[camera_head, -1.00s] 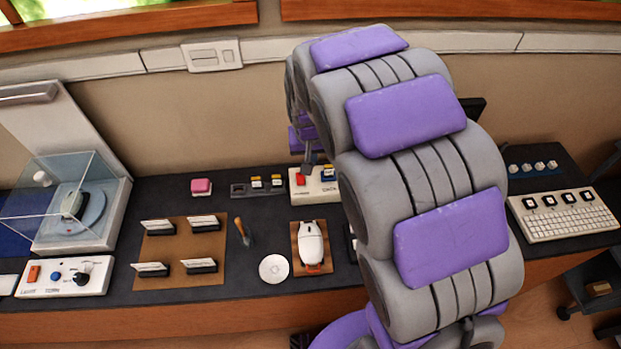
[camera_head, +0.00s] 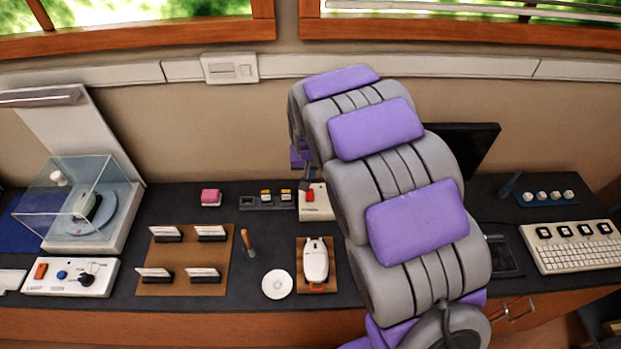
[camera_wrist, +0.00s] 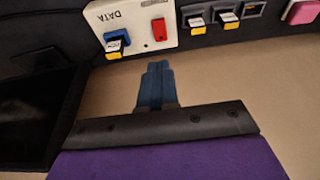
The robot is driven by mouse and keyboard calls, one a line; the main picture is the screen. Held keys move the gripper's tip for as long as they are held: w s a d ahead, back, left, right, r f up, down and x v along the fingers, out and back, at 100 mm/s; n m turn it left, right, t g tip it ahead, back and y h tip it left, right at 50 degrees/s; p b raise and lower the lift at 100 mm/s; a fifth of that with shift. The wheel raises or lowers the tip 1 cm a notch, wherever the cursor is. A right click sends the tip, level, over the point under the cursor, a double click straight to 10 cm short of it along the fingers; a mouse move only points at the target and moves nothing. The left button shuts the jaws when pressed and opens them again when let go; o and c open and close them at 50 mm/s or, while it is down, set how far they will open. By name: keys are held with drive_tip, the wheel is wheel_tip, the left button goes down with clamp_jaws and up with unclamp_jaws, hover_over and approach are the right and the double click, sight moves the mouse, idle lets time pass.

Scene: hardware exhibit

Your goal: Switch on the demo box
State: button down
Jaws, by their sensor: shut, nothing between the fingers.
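A white box with a red switch (camera_wrist: 159,30) and a blue DATA slot (camera_wrist: 117,38) fills the top of the wrist view; it appears upside down there. A small card with a yellow end sits at the slot. In the head view the box (camera_head: 317,213) stands on the dark counter, its right part hidden by my arm. My gripper (camera_wrist: 158,66) is shut and empty. Its fingertips point at the box near the red switch; a small gap shows between them in the picture. I cannot tell the switch's position.
Left of the box are a card holder (camera_head: 266,200) and a pink block (camera_head: 211,197). In front lie a white mouse-like device (camera_head: 316,262) and a white disc (camera_head: 278,284). A control box (camera_head: 70,276) and covered turntable (camera_head: 88,210) stand left, a keyboard (camera_head: 575,248) right.

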sight(309, 195)
drive_tip(key=b+x, duration=0.1)
drive_tip(key=x, duration=0.3)
drive_tip(key=b+x, duration=0.1)
drive_tip(key=x, duration=0.3)
drive_tip(key=s+b+x, duration=0.1)
drive_tip(key=x, duration=0.4)
drive_tip(key=shift+a+f, duration=0.1)
drive_tip(key=shift+f, duration=0.1)
drive_tip(key=shift+r, duration=0.1)
drive_tip(key=shift+w+r, duration=0.3)
drive_tip(key=shift+w, duration=0.4)
drive_tip(key=shift+r+p, duration=0.45)
drive_tip(key=shift+r, duration=0.15)
drive_tip(key=s+p+v, duration=0.1)
drive_tip(key=p+v, duration=0.2)
drive_tip(key=v, duration=0.9)
drive_tip(key=shift+s, duration=0.2)
